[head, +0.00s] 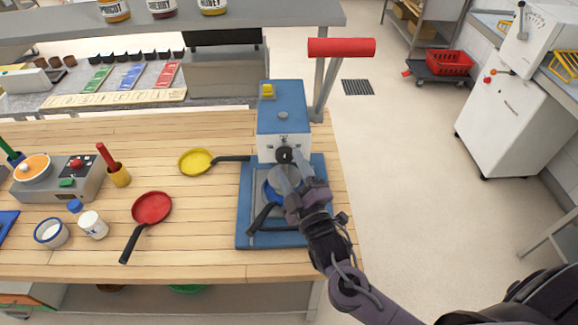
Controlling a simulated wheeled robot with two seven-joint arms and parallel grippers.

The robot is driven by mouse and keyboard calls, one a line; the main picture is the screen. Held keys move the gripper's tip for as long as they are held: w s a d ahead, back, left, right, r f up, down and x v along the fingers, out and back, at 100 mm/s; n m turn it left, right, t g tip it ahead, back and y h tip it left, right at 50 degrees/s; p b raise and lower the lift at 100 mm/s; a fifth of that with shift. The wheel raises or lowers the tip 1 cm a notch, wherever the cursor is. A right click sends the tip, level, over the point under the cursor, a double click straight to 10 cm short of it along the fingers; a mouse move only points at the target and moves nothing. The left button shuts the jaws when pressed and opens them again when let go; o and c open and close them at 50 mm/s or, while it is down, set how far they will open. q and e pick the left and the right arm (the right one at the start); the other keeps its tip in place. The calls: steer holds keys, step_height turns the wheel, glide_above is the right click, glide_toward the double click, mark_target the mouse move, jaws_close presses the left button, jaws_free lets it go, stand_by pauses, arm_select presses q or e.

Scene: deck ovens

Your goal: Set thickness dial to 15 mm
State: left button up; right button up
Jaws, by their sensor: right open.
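The thickness dial (284,155) is a black round knob on the pale front panel of the blue machine (281,105) at the right end of the wooden table. Its scale marks are too small to read. My right gripper (290,168) is open, with its fingertips close in front of the dial. I cannot tell whether they touch it. The fingers and wrist hide part of the machine's lower front. My left gripper is not in view.
A blue pan (271,190) with a black handle lies on the machine's blue base (244,215), under my gripper. A lever with a red grip (341,47) rises at the machine's right. Yellow (195,162) and red (152,207) pans lie to the left.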

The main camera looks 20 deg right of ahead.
steer(key=b+v, duration=0.2)
steer(key=v, duration=0.4)
